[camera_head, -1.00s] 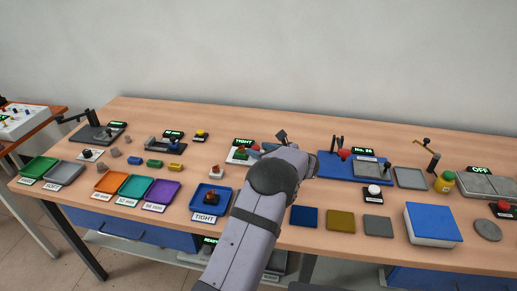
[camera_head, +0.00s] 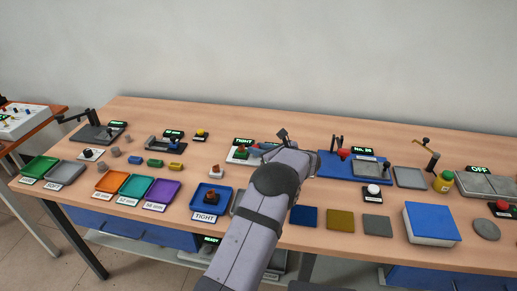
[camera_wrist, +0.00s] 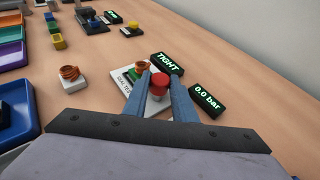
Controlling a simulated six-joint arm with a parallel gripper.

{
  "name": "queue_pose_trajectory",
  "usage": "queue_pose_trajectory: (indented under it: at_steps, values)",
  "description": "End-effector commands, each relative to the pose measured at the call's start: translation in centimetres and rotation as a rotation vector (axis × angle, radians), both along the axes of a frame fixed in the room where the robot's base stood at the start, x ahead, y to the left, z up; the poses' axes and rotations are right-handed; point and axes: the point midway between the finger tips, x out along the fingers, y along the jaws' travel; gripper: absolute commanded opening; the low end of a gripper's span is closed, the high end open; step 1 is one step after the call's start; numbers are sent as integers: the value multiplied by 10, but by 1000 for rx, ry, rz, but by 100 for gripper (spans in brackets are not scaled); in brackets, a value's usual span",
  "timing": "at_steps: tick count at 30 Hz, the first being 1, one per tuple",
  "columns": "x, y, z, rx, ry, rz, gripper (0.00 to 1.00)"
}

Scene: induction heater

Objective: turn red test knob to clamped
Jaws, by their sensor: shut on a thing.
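The red test knob (camera_wrist: 159,84) shows in the wrist view, a round red cap on the leak-test stand. My gripper (camera_wrist: 160,77) has its two blue fingers shut on the knob, one on each side. The white base plate (camera_wrist: 123,79) of the stand lies beside the knob, with a copper-coloured part on a green seat (camera_wrist: 140,68) on it. A display reading "TIGHT" (camera_wrist: 168,65) stands behind the knob, and one reading "0.0 bar" (camera_wrist: 207,100) is to its right. In the head view the "TIGHT" display (camera_head: 243,141) shows, but my arm largely hides the fingers.
A white block with a copper-coloured part (camera_wrist: 70,76) stands left of the stand. A blue tray (camera_head: 211,202) labelled "TIGHT" holds another such part. A blue plate (camera_head: 327,171) with a press lies to the right. Bare wood lies behind the stand.

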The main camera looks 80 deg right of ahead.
Motion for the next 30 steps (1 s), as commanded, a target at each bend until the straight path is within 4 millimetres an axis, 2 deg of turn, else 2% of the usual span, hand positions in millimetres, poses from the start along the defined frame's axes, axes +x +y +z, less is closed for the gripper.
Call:
queue_pose_trajectory:
  at_steps: [13, 28, 29, 30]
  values:
    - [-1, -5, 3, -8, -5, 163, 2]
    - [-2, -3, 4, -4, 1, 192, 2]
    - [-2, -3, 4, -4, 1, 192, 32]
    - [-2, -3, 4, -4, 1, 192, 41]
